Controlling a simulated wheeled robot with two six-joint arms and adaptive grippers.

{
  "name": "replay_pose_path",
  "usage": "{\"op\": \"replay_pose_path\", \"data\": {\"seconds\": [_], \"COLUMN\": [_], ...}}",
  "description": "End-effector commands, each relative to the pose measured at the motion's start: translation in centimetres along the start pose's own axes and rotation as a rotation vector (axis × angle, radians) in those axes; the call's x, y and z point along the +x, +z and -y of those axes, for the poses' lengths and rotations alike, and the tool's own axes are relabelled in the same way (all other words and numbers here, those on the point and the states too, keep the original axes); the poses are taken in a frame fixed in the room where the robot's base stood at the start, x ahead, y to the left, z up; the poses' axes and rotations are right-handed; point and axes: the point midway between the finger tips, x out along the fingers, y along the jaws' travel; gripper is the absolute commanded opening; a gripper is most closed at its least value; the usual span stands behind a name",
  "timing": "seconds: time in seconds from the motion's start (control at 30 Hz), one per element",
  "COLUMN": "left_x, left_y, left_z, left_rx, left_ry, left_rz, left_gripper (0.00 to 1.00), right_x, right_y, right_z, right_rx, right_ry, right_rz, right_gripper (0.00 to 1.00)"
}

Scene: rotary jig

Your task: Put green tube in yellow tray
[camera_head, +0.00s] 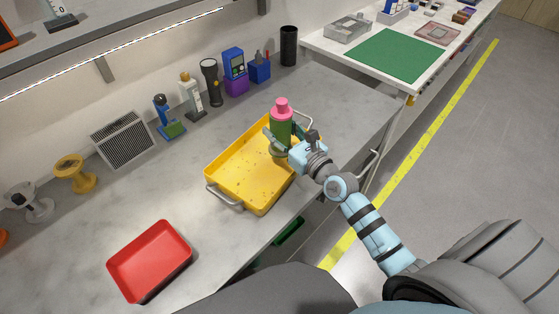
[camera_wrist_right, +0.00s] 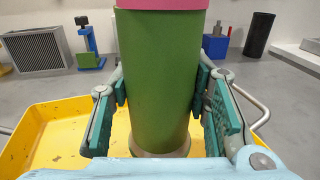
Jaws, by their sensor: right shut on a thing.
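The green tube (camera_head: 281,126) has a pink cap and stands upright over the right part of the yellow tray (camera_head: 240,165). My right gripper (camera_head: 279,142) is shut on the tube. In the right wrist view the green tube (camera_wrist_right: 160,75) fills the middle, with a teal finger pad against each side. The yellow tray (camera_wrist_right: 50,137) shows behind and below it. Whether the tube's base touches the tray floor cannot be told. My left gripper is not in view.
A red tray (camera_head: 150,262) lies at the front left of the grey bench. A grey vent box (camera_head: 122,138), a black flashlight (camera_head: 211,82) and a black cylinder (camera_head: 289,46) stand along the wall. A green mat (camera_head: 396,54) lies on the far table. Bench between the trays is clear.

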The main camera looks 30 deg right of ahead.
Motion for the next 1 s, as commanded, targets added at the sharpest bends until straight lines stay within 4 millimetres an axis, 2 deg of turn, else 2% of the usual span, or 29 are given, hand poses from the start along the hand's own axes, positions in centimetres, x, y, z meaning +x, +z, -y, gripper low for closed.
{"op": "replay_pose_path", "data": {"seconds": [0.3, 0.53, 0.67, 0.7, 0.8, 1.0], "left_x": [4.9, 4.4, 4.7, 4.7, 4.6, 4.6], "left_y": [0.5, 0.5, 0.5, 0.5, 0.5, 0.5], "left_z": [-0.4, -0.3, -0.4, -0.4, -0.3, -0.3], "left_rx": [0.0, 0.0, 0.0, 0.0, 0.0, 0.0], "left_ry": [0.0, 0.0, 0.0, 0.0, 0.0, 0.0], "left_rz": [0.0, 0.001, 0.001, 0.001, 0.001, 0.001], "left_gripper": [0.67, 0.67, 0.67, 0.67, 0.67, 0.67], "right_x": [0.0, 0.0, 0.0, 0.0, 0.0, 0.0], "right_y": [-5.0, -4.5, -5.0, -4.9, -4.9, -4.9], "right_z": [0.0, 0.0, 0.0, 0.0, 0.0, 0.0], "right_rx": [0.0, -0.001, 0.0, 0.0, 0.0, 0.0], "right_ry": [0.0, 0.0, 0.0, 0.0, 0.0, 0.0], "right_rz": [0.003, 0.002, 0.002, 0.001, 0.001, 0.001], "right_gripper": [0.1, 0.1, 0.1, 0.48, 0.63, 0.63]}}
